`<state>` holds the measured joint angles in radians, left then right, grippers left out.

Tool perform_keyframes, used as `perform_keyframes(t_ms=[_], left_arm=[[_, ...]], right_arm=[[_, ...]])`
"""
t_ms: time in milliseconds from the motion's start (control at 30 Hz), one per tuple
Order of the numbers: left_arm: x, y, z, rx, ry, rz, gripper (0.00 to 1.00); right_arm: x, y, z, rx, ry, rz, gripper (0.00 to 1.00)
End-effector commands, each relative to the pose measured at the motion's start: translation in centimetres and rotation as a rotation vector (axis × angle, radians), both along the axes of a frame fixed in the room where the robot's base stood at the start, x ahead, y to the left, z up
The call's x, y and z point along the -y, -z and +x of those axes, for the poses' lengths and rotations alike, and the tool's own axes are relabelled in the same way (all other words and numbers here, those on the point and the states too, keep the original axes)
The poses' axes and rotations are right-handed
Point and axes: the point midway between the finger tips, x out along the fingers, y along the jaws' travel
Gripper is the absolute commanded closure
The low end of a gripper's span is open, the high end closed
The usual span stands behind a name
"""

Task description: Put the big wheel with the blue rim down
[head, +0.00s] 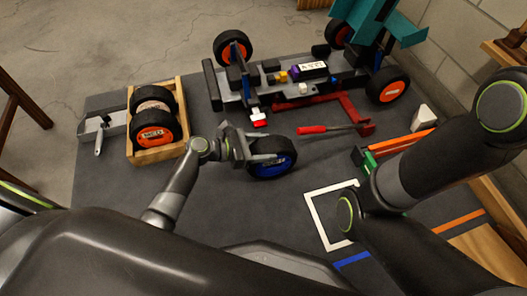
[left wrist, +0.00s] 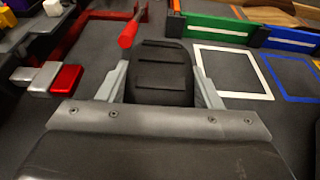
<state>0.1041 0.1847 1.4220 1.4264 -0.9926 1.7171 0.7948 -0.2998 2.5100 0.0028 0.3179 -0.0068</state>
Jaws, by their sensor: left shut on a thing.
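The big wheel with the blue rim (head: 273,166) is held by my left gripper (head: 262,150) over the dark mat, left of the white square outline (head: 312,213). In the left wrist view the wheel's black tread (left wrist: 160,75) sits between the two grey fingers, which are shut on it. Whether the wheel touches the mat is unclear. The white outline is to the right of the wheel in that view (left wrist: 232,72), and is empty there. My right arm hides part of it in the head view. My right gripper is not in view.
The racecar (head: 300,75) with orange-rimmed wheels stands at the back on a red jack (head: 352,108). A red-handled tool (head: 312,129) lies behind the wheel. A wooden crate (head: 158,155) holds more wheels at left. A blue outline (left wrist: 268,82) lies beyond the white one.

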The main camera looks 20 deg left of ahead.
Motion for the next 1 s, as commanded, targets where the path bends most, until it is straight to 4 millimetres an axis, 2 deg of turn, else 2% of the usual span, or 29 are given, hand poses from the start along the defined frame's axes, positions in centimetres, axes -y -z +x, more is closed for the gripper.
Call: perform_keyframes(t_ms=[67,467,500,633,1000], left_arm=[[0.06,0.87,0.09,0.003,0.0,-0.003,0.95],[0.06,1.04,0.09,0.003,0.0,-0.003,0.95],[0.02,1.08,0.03,0.001,0.0,-0.001,0.36],[0.02,1.08,0.03,0.001,0.0,-0.001,0.19],[-0.25,0.61,-0.14,0.0,0.0,0.001,0.19]], right_arm=[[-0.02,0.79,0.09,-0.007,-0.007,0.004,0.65],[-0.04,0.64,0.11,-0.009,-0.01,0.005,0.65],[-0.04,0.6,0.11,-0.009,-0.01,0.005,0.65],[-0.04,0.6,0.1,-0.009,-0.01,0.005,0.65],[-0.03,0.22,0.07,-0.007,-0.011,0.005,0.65]])
